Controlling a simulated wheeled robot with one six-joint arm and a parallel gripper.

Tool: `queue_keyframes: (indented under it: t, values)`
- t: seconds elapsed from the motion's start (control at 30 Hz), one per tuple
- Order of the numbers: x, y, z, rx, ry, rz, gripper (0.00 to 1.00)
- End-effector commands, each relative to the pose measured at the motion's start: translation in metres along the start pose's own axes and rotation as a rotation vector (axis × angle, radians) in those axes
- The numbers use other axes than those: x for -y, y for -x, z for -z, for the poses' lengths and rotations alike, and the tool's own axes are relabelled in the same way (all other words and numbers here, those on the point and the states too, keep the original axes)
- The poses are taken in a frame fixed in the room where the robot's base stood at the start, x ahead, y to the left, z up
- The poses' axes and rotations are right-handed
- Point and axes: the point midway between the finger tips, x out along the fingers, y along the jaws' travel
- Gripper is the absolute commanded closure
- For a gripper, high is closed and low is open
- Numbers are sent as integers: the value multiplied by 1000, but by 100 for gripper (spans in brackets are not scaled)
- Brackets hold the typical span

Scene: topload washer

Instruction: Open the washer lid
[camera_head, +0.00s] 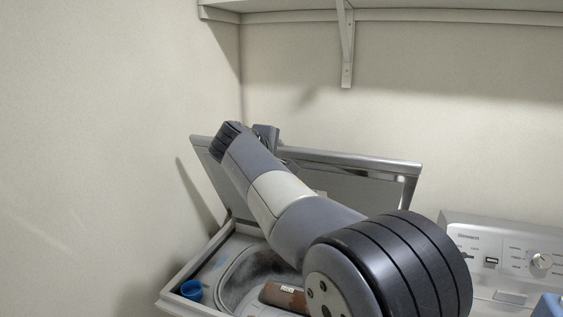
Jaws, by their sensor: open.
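The washer lid (368,187) is a grey panel with a light metal rim. It stands raised and tilted back from the washer's top, behind my arm. The washer (178,293) shows its open top and part of the drum below the lid. My arm reaches across the opening, and my gripper (268,138) is at the lid's upper edge, left of its middle. My gripper is open, with its fingertips largely hidden by the wrist. I cannot tell whether it touches the lid.
A blue cup-like part (191,290) sits at the opening's left front corner. A brown item (284,297) lies inside. A control panel (505,260) with a dial stands at right. Walls are close behind and left; a shelf (400,14) with a bracket hangs above.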

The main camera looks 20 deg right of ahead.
Motion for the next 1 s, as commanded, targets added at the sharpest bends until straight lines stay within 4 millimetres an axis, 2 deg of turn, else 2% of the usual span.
queue_keyframes:
  t: [0.1,0.2,0.4,0.77,0.87,1.0]
  values:
    - [2,23,1,-3,0,-1,59]
    - [1,37,1,-2,1,-1,59]
    - [0,49,0,1,1,0,59]
    - [0,47,0,2,1,1,59]
    - [-1,39,0,3,2,1,59]
    - [-1,18,-1,6,1,3,59]
